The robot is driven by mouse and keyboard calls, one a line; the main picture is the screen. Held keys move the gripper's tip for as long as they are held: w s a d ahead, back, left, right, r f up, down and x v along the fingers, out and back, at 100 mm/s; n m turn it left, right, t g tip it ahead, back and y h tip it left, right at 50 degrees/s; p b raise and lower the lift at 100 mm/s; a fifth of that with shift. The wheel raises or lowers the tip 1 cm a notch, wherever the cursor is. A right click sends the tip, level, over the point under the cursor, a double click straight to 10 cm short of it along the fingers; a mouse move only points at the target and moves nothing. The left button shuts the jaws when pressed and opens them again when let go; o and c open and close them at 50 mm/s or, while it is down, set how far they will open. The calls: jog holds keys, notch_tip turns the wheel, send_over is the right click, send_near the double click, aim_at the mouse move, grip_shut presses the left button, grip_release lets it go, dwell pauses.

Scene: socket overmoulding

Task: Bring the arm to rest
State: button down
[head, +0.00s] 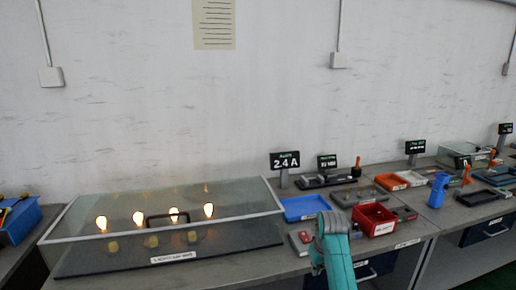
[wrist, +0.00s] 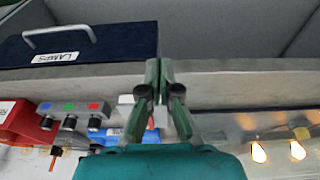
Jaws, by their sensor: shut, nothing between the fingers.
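My gripper (wrist: 158,88) shows in the wrist view with its two fingers together and nothing between them. It points at the bench's grey front edge, with the bench things upside down in this view. In the head view my teal arm (head: 338,262) rises in front of the bench at the lower middle. The gripper itself cannot be made out there.
A glass-covered case (head: 165,215) with several lit lamps stands left of my arm. A blue tray (head: 305,208) and a red bin (head: 373,219) lie near the arm. A dark blue drawer labelled LAMPS (wrist: 105,45) is under the bench. More benches continue to the right.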

jog(key=s+f+t, duration=0.2)
jog(key=s+f, duration=0.5)
jog(key=f, duration=0.2)
jog(key=s+f+t, duration=0.1)
jog(key=s+f, duration=0.5)
jog(key=f, duration=0.4)
jog(key=s+f+m+t, duration=0.1)
jog(key=s+f+t, duration=0.3)
jog(key=s, duration=1.5)
jog(key=s+r+m+t, duration=0.1)
jog(key=s+r, duration=0.3)
jog(key=s, duration=0.5)
jog(key=s+r+t, duration=0.1)
jog(key=s+r, duration=0.2)
jog(key=s, duration=0.6)
jog(key=s+r+t, duration=0.1)
jog(key=s+r, duration=0.5)
jog(key=r, duration=0.3)
jog(key=s+r+t, duration=0.2)
jog(key=s+r, duration=0.4)
jog(key=r, duration=0.2)
jog(key=shift+a+r+m, duration=0.25)
jog(key=shift+r+m, duration=0.05)
jog(key=shift+r, duration=0.05)
